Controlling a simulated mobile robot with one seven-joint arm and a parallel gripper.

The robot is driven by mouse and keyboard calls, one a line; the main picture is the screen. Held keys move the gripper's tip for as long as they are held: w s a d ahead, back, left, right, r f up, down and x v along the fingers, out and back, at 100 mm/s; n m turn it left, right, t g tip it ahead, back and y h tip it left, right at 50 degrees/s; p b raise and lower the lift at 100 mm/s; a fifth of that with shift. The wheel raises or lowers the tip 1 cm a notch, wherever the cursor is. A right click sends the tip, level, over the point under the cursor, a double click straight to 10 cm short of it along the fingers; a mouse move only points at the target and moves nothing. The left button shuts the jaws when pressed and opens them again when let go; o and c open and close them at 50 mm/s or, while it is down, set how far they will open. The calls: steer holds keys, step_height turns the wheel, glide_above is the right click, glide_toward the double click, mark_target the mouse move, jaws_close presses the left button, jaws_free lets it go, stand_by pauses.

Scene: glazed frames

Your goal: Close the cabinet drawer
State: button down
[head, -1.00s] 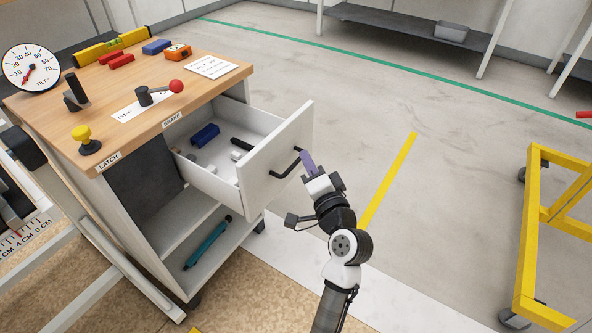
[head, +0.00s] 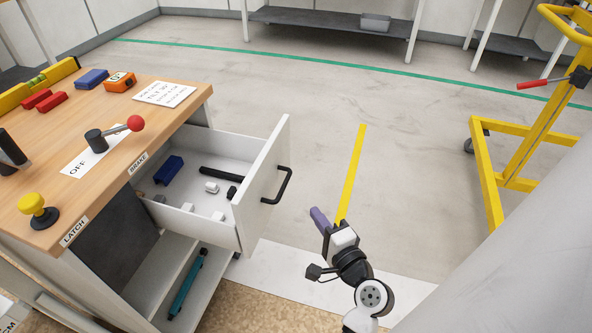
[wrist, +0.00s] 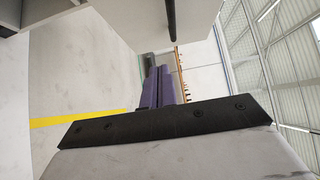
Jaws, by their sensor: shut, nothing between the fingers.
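The cabinet drawer (head: 262,190) stands pulled out from the wooden-topped cabinet (head: 110,165). Its white front has a black bar handle (head: 284,186). Inside lie a blue block, a black rod and several small pieces. My gripper (head: 320,221), with purple fingers, is shut and empty. It is to the right of and nearer than the drawer front, apart from the handle. In the wrist view the purple fingers (wrist: 160,86) are together, and the drawer front (wrist: 140,20) with its dark handle (wrist: 172,22) shows above them.
On the cabinet top are a red-knobbed brake lever (head: 135,123), a yellow latch knob (head: 33,206) and small blocks. A teal tool (head: 188,284) lies on the lower shelf. A yellow frame (head: 490,180) stands at right. The floor right of the drawer is clear.

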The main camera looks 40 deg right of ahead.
steer(key=p, duration=0.2)
glide_toward(277, 178)
steer(key=w+d, duration=0.2)
steer(key=d, duration=0.1)
steer(key=w, duration=0.1)
steer(key=w+a, duration=0.1)
steer(key=w, duration=0.1)
steer(key=shift+w+a, duration=0.1)
steer(key=shift+a, duration=0.2)
steer(key=shift+w+a, duration=0.25)
steer(key=shift+w, duration=0.1)
steer(key=shift+a, duration=0.1)
steer(key=w+a+p, duration=0.3)
steer(key=w+a, duration=0.1)
steer(key=w, duration=0.2)
steer(key=w+a+p, duration=0.2)
steer(key=w+a, duration=0.3)
steer(key=w, duration=0.1)
steer(key=w+a+p, duration=0.3)
steer(key=w+a, duration=0.2)
steer(key=w, duration=0.1)
steer(key=shift+w+a+p, duration=0.25)
steer(key=shift+w+p, duration=0.05)
steer(key=shift+w, duration=0.05)
steer(key=shift+s+d+f, duration=0.1)
